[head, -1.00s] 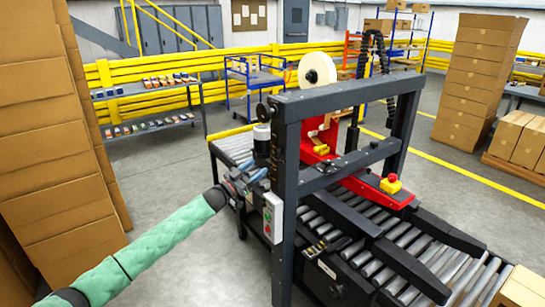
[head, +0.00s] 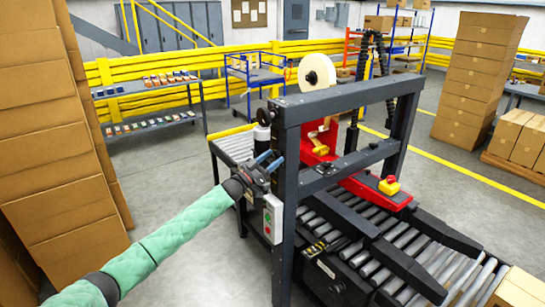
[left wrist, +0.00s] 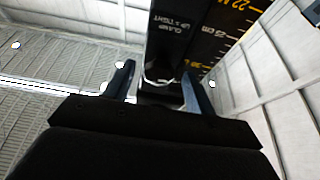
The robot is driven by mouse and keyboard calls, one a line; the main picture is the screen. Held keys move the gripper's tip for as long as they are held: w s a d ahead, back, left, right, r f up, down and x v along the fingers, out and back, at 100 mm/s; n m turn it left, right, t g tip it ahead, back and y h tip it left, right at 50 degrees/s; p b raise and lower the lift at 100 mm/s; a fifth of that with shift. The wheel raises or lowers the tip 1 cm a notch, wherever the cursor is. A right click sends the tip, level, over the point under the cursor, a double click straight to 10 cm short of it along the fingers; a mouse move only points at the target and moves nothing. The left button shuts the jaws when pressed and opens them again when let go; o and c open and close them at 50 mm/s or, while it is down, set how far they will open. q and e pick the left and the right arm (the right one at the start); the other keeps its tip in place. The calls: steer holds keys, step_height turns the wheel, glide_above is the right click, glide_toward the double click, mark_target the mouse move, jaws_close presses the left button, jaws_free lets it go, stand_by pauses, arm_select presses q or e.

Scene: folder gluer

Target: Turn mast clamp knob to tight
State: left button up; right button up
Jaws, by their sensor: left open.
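The mast clamp knob (left wrist: 160,92) is a dark block with a pale curved edge in the left wrist view. It sits below a black plate (left wrist: 172,32) with white clamp lettering, part of it reading "tight". My left gripper (left wrist: 160,88) is open, with one blue-grey finger on each side of the knob. I cannot tell whether the fingers touch it. In the head view my left gripper (head: 268,160) is beside the left post of the dark machine frame (head: 287,200). The knob cannot be made out there. My right gripper is not in view.
A yellow-marked scale (left wrist: 222,35) runs beside the plate. A control box with buttons (head: 272,218) is just below my left gripper. The red tape head (head: 375,190) and roller conveyor (head: 430,260) lie right. Stacked cartons (head: 50,130) stand left; the floor between is clear.

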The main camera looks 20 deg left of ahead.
arm_select(q)
steer(key=shift+w+d+r, duration=0.1)
steer(key=shift+w+d, duration=0.05)
steer(key=shift+d, duration=0.05)
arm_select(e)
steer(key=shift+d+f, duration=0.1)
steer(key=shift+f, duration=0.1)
arm_select(q)
steer(key=shift+c, duration=0.4)
steer(key=c, duration=0.9)
steer(key=shift+o, duration=0.2)
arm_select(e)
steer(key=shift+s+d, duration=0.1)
